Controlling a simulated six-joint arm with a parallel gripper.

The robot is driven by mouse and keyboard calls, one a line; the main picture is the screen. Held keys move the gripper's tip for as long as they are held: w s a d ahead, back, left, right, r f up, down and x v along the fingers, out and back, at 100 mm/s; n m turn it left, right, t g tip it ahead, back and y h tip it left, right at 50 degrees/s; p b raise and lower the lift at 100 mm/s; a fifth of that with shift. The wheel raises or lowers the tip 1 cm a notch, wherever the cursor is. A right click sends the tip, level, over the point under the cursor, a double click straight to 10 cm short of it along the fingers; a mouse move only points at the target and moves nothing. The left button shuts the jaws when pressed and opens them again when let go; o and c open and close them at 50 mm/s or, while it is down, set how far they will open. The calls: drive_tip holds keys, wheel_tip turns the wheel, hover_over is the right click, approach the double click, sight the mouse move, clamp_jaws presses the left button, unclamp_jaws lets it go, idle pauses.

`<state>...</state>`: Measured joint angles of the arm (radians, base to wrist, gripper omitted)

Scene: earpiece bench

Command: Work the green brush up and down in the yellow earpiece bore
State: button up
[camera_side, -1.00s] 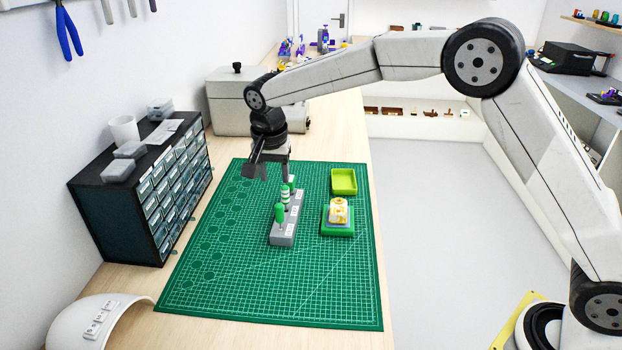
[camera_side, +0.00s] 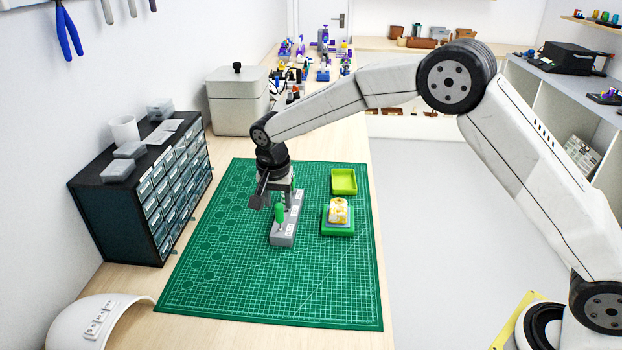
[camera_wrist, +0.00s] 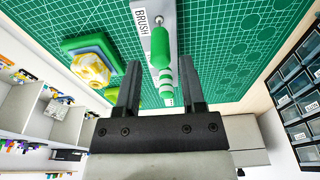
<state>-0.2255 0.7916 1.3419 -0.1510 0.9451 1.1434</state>
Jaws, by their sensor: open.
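The grey rack (camera_side: 284,239) stands on the green mat and holds a row of upright green-handled tools. The nearest is a plain green handle (camera_side: 279,212), also seen in the wrist view (camera_wrist: 160,47) beside a label reading BRUSH. Behind it is a green-and-white banded handle (camera_wrist: 165,80). My gripper (camera_wrist: 163,72) is open; its fingers appear on either side of the banded handle in the wrist view, with no contact visible. In the side view my gripper (camera_side: 272,197) hides the rear tools. The yellow earpiece (camera_side: 338,210) sits in a green-based holder (camera_side: 338,230) to the right.
A lime tray (camera_side: 344,181) lies behind the earpiece. A dark drawer cabinet (camera_side: 145,190) stands at the left edge of the mat and a grey lidded box (camera_side: 237,105) at the back. The front of the mat (camera_side: 270,295) is clear.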

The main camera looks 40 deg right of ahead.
drive_tip(key=shift+w+d+f, duration=0.1)
drive_tip(key=shift+d+f, duration=0.05)
drive_tip(key=shift+f, duration=1.05)
clamp_jaws()
drive_tip(key=shift+r, duration=1.65)
idle(0.3)
drive_tip(key=shift+r, duration=2.35)
